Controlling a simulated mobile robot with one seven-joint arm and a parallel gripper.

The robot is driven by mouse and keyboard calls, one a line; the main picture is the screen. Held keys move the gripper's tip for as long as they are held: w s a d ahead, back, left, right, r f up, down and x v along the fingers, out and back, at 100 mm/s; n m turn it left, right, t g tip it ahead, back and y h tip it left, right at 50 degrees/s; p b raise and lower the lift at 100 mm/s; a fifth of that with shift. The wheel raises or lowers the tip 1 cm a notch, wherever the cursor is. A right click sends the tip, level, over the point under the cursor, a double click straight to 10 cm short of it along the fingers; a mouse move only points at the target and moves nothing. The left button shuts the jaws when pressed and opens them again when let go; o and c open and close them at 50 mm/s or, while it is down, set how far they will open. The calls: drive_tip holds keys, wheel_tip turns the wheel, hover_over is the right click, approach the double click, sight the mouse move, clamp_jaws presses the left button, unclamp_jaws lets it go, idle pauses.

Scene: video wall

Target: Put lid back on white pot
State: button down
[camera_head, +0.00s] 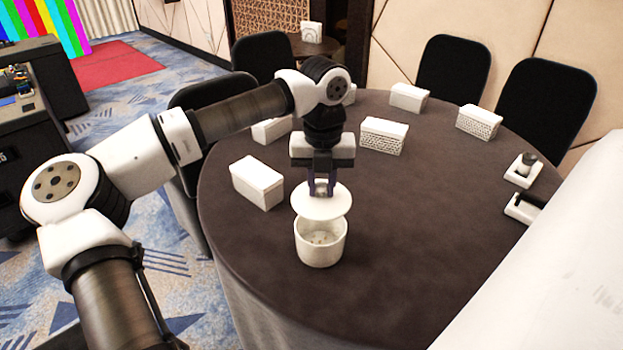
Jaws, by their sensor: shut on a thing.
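The white pot (321,249) stands upright on the round table, with its open top and part of its inside showing. The round white lid (321,206) is held above the pot, roughly level, and covers the far part of the opening from this view. My gripper (321,188) points down and is shut on the lid at its top middle. The lid's knob is mostly hidden between the fingers. A gap shows between the lid and the pot's near rim; I cannot tell whether the lid's far edge touches the pot.
The round table (430,250) has a dark cloth. A white box (257,182) stands left of the pot, and several similar boxes, such as one (384,136), stand farther back. Small items on white trays (522,172) lie at the right edge. The cloth right of the pot is clear.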

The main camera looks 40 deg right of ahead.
drive_tip(key=shift+f+b, duration=1.95)
drive_tip(key=shift+f, duration=1.15)
drive_tip(key=shift+f+b, duration=0.2)
drive_tip(key=shift+b, duration=0.5)
drive_tip(key=c, duration=0.7)
unclamp_jaws()
drive_tip(key=shift+o, duration=0.2)
drive_tip(key=shift+r, duration=0.1)
drive_tip(key=shift+r+p, duration=2.15)
drive_tip(key=shift+r, duration=1.35)
